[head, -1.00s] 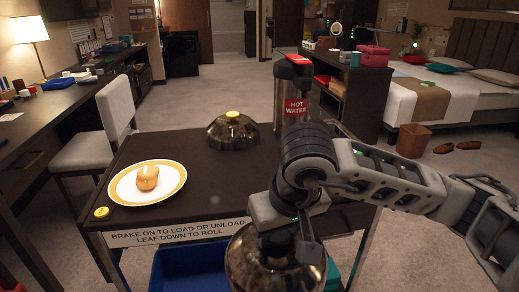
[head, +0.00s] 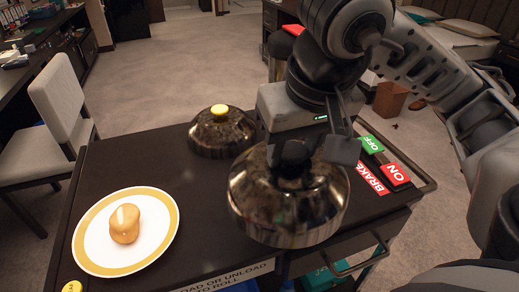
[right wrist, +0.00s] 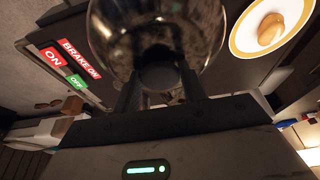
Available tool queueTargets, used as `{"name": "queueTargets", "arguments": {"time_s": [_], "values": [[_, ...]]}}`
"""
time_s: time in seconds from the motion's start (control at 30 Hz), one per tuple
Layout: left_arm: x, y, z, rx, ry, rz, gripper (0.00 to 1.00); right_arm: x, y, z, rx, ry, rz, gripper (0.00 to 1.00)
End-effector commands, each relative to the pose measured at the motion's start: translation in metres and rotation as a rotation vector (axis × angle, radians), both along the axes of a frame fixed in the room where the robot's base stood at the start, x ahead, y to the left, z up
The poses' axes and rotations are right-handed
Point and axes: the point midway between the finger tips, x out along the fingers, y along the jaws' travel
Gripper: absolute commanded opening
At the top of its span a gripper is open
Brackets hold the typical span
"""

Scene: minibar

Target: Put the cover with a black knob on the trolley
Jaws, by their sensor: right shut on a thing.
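The cover with a black knob (head: 289,212) is a shiny dark dome. It shows over the trolley's (head: 150,165) dark top, near the front edge; I cannot tell whether its rim touches the top. My right gripper (head: 305,155) is above the dome, shut on its black knob. In the right wrist view the dome (right wrist: 155,30) hangs beyond the fingers (right wrist: 160,90), the knob between them. My left gripper is not in view.
A similar cover with a yellow knob (head: 221,135) stands behind on the trolley. A gold-rimmed plate (head: 88,250) with a bun (head: 124,225) is at left. Brake signs (head: 395,173) are at right. A chair (head: 58,100) stands left. Free top lies between plate and covers.

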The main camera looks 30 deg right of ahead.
Motion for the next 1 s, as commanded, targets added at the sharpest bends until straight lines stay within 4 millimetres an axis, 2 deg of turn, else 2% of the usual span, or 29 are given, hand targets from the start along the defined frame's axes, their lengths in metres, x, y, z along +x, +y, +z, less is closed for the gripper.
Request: {"name": "queueTargets", "arguments": {"time_s": [0.1,0.17,0.3,0.5,0.7,0.8,1.0], "values": [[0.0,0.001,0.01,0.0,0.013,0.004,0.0,0.01,-0.003,-0.002,0.0,0.009,-0.003,0.0],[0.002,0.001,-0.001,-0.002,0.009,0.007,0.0,0.028,-0.006,-0.016,0.002,0.006,-0.006,0.0],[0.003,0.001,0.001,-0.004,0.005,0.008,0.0,0.06,-0.013,-0.033,-0.002,0.006,-0.006,0.0],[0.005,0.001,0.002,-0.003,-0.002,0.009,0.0,0.086,-0.018,-0.066,-0.002,0.003,-0.002,0.0],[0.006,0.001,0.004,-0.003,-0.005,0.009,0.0,0.098,-0.02,-0.079,-0.001,0.0,-0.001,0.0],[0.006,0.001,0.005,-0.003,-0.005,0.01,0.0,0.104,-0.022,-0.091,-0.003,0.003,-0.001,0.0],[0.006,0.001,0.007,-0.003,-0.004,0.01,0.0,0.103,-0.021,-0.114,-0.003,0.0,-0.001,0.0]]}}
